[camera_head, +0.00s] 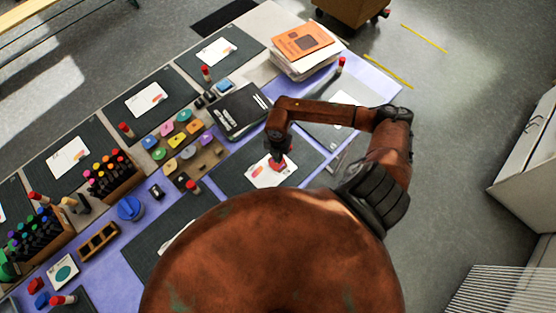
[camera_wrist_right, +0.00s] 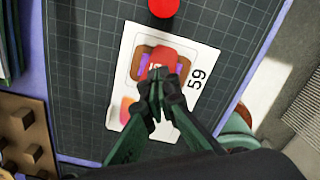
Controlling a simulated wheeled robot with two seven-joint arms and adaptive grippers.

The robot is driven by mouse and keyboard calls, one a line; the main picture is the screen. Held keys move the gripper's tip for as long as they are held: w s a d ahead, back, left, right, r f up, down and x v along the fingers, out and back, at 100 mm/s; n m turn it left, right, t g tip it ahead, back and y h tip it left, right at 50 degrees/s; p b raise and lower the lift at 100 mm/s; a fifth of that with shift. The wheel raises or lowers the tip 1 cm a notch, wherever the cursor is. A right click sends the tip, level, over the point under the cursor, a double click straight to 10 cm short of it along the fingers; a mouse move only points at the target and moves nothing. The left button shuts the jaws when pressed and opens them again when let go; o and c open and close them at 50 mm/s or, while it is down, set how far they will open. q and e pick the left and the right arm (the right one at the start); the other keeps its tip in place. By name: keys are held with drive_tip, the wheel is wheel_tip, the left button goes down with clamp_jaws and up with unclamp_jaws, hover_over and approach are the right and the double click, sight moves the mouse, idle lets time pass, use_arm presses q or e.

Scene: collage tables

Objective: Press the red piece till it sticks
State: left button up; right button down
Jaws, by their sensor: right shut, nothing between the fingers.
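The red piece (camera_wrist_right: 168,56) lies on a white card (camera_wrist_right: 195,118) marked 59, over a printed brown and purple picture. In the head view the red piece (camera_head: 281,165) shows just below my right gripper (camera_head: 277,155). My right gripper (camera_wrist_right: 160,80) is shut and empty, pointing down, its tips at the near edge of the red piece. The tips hide part of the piece and picture, and I cannot tell if they press on it. An orange-pink patch (camera_wrist_right: 127,108) shows lower left on the card. My left gripper is not in view.
The card lies on a dark gridded cutting mat (camera_head: 228,180). A red round top (camera_wrist_right: 163,7) stands on the mat beyond the card. A black folder (camera_head: 240,111), a tray of coloured pieces (camera_head: 190,150) and a book stack (camera_head: 303,48) are nearby.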

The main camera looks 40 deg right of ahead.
drive_tip(key=shift+f+b, duration=0.65)
drive_tip(key=shift+f, duration=0.35)
drive_tip(key=shift+r, duration=0.15)
idle(0.5)
drive_tip(key=shift+r+p, duration=2.8)
drive_tip(key=shift+r, duration=0.65)
drive_tip(key=shift+s+f, duration=0.1)
